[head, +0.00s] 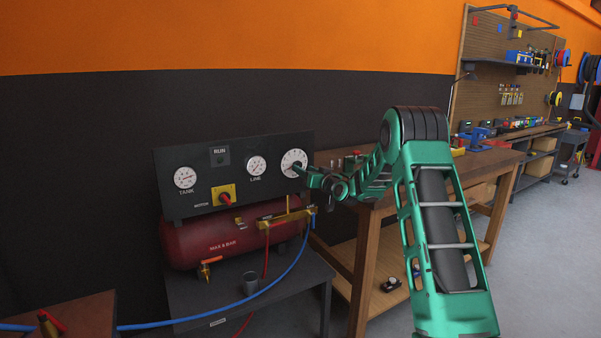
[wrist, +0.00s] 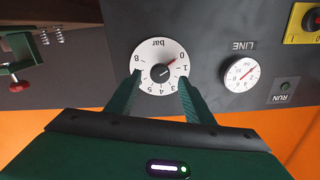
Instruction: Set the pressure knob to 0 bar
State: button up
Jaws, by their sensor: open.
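The pressure knob (wrist: 160,72) is a small dark knob at the centre of a white dial marked in bar (wrist: 154,54), upside down in the wrist view. Its red pointer aims near the 0, seemingly between 0 and 1. In the head view the dial (head: 291,158) is at the right end of the black panel (head: 225,152). My gripper (wrist: 160,77) is open, its two green fingers on either side of the knob, over the dial's edges. I cannot tell whether they touch the dial. In the head view my gripper (head: 303,170) partly covers the dial.
The LINE gauge (wrist: 241,74) sits beside the dial, with the RUN indicator (wrist: 285,86) further along. A TANK gauge (head: 186,178) and red-yellow switch (head: 224,195) share the panel. A red compressor tank (head: 200,240) is below. A wooden workbench (head: 364,265) stands to the right.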

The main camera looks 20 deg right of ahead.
jog(key=s, duration=0.6)
jog(key=shift+s+d, duration=0.35)
jog(key=shift+d, duration=0.05)
jog(key=shift+f, duration=0.1)
jog(key=s+a+f+m+g, duration=0.2)
jog(key=s+g, duration=0.7)
jog(key=s, duration=2.2)
jog(key=s+a+f+m+g+h, duration=0.1)
jog(key=s+g, duration=0.8)
jog(key=s, duration=2.2)
jog(key=a+f+m, duration=0.2)
jog(key=a+f, duration=0.1)
jog(key=shift+h, duration=0.3)
jog(key=shift+f, duration=0.1)
